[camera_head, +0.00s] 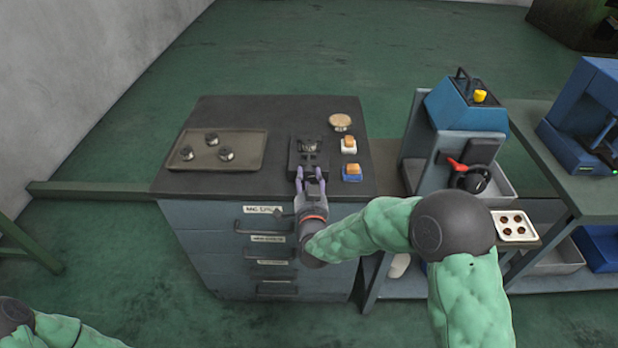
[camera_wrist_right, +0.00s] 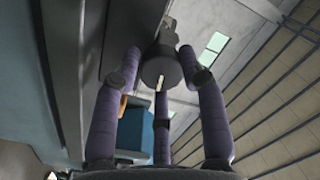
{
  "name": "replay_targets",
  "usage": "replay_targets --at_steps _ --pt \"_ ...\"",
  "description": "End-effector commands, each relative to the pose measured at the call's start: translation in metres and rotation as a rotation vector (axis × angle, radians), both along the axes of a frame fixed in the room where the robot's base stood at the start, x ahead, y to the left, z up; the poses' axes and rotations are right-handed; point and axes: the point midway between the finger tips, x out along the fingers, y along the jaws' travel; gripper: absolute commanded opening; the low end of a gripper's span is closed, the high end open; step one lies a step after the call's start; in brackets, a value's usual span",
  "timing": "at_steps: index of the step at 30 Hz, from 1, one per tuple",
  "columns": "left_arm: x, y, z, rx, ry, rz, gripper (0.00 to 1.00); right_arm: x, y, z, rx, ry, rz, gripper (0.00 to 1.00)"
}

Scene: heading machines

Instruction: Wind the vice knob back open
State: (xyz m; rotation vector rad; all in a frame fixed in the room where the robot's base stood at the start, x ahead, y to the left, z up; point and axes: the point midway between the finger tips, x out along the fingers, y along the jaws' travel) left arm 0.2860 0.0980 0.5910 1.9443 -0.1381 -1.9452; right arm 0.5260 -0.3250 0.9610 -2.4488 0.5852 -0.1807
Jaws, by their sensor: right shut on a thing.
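The dark vice (camera_head: 309,148) sits on the black top of the drawer cabinet, near its front edge. My right gripper (camera_head: 310,174) is at the front of the vice, its purple fingers pointing at it. In the right wrist view the round grey vice knob (camera_wrist_right: 161,68), with a pale slot in its face, sits between my fingers, which are shut on it. In the head view the knob is hidden by the fingers. Only a bit of my left arm shows at the bottom left, and its gripper is out of view.
A tray (camera_head: 250,140) with several dark round parts lies left of the vice. A blue machine (camera_head: 466,105) with a red lever stands further right.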

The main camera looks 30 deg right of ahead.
Motion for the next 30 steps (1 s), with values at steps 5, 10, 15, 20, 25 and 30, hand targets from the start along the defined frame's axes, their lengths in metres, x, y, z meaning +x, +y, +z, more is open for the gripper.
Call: replay_targets --at_steps 5,10,15,20,25,30 --pt "0.000 0.000 0.006 0.000 0.000 0.000 0.40 0.000 0.002 -0.002 -0.120 0.082 0.007 0.09" --pt "0.000 0.000 0.013 0.000 0.000 0.000 0.40 -0.001 0.003 -0.002 -0.256 0.169 0.009 0.09" --pt "0.000 0.000 0.020 0.000 0.000 0.000 0.40 -0.001 0.003 -0.002 -0.395 0.254 0.010 0.09" --pt "0.000 0.000 0.028 0.000 0.000 0.000 0.40 -0.001 0.003 -0.003 -0.525 0.334 0.011 0.09" --pt "0.000 0.000 0.037 0.000 0.000 0.000 0.40 -0.002 0.002 -0.003 -0.661 0.421 0.013 0.09" --pt "0.000 0.000 0.046 0.000 0.000 0.000 0.40 -0.002 0.002 -0.004 -0.799 0.506 0.014 0.09"
